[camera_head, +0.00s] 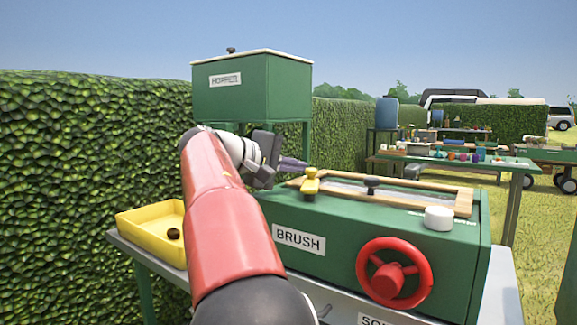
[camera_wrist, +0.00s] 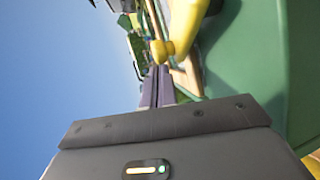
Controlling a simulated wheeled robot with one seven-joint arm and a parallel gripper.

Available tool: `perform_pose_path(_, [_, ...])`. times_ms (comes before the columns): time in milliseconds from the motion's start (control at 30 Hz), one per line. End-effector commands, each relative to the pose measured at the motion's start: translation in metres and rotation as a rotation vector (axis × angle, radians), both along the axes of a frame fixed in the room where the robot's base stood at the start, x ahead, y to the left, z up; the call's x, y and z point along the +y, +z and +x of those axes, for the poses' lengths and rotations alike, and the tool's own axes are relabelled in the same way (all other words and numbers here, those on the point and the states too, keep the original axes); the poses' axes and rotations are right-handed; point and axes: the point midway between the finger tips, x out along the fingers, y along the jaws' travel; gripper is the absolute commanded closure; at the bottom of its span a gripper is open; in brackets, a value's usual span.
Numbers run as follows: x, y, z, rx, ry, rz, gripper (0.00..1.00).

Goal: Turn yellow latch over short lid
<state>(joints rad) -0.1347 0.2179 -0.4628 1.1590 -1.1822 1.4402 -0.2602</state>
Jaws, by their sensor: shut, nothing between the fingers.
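The yellow latch (camera_head: 310,182) sits at the left end of the wooden-framed top of the green BRUSH box (camera_head: 340,228). The lid (camera_head: 345,187) lies inside that frame and carries a dark knob (camera_head: 372,182). My gripper (camera_head: 304,164) is shut and empty, just left of and behind the latch. In the wrist view the shut fingers (camera_wrist: 158,70) point at the latch's yellow knob (camera_wrist: 162,50), and the yellow arm (camera_wrist: 186,18) runs beside it. I cannot tell whether the fingertips touch the latch.
A red handwheel (camera_head: 393,272) is on the box front and a white cap (camera_head: 438,218) on its top right. A yellow tray (camera_head: 152,222) stands at left. A green HOPPER (camera_head: 250,88) rises behind. A cluttered table (camera_head: 470,165) stands farther back.

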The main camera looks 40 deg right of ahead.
Motion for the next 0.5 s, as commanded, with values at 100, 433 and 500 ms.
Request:
perform_pose_path(100, [-0.007,0.001,-0.003,-0.002,-0.001,0.0,1.0])
perform_pose_path(433, [-0.018,0.001,-0.008,-0.002,0.0,0.0,1.0])
perform_pose_path(500, [-0.018,0.001,-0.008,-0.001,0.001,0.0,1.0])
